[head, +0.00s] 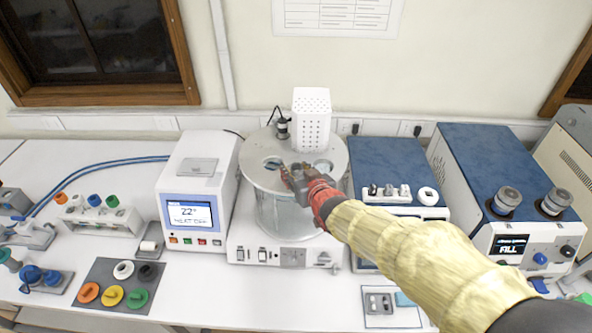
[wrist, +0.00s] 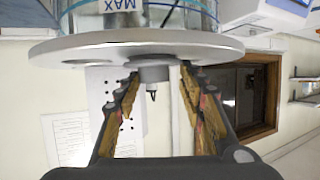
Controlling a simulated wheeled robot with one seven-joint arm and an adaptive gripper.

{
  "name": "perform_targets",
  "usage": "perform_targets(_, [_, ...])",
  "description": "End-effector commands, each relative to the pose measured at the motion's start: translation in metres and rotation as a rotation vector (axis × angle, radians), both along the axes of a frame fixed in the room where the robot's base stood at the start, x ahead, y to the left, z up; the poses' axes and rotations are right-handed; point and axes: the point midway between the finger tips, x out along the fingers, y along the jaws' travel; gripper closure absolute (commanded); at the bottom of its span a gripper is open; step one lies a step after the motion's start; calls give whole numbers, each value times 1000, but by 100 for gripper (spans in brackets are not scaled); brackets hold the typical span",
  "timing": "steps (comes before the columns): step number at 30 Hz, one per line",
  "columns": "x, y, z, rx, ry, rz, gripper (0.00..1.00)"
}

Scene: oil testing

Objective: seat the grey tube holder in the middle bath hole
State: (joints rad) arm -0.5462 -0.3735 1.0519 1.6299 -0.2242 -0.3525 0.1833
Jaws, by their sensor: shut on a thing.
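My gripper (head: 297,177) is low over the lid of the glass bath (head: 283,215), between the left hole (head: 272,163) and the right hole (head: 322,166). In the wrist view, which is upside down, the fingers (wrist: 160,76) stand on either side of a short grey cylinder (wrist: 154,74), apparently the tube holder. It meets the lid (wrist: 110,50) in the middle, between the two side holes. The gripper is shut on it. The middle hole is covered, and I cannot tell how deep the holder sits. In the head view my gripper hides the holder.
A black-topped fitting (head: 282,128) with a cable and a white perforated box (head: 312,118) stand behind the holes. A white display unit (head: 193,205) is left of the bath; a blue-topped unit (head: 393,165) is right. Coloured caps lie on a grey mat (head: 120,275) at front left.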

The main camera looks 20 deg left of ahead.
Motion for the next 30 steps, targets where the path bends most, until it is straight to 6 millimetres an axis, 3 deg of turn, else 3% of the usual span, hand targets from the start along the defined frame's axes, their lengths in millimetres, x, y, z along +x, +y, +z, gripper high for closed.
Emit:
perform_targets(6, [0,0,-4,1,-1,0,85])
perform_targets(7, [0,0,-4,1,-1,0,60])
perform_targets(11, [0,0,-4,0,0,0,52])
perform_targets(21, [-2,-1,-3,0,0,0,52])
perform_targets(30, [-17,-13,6,1,0,-1,52])
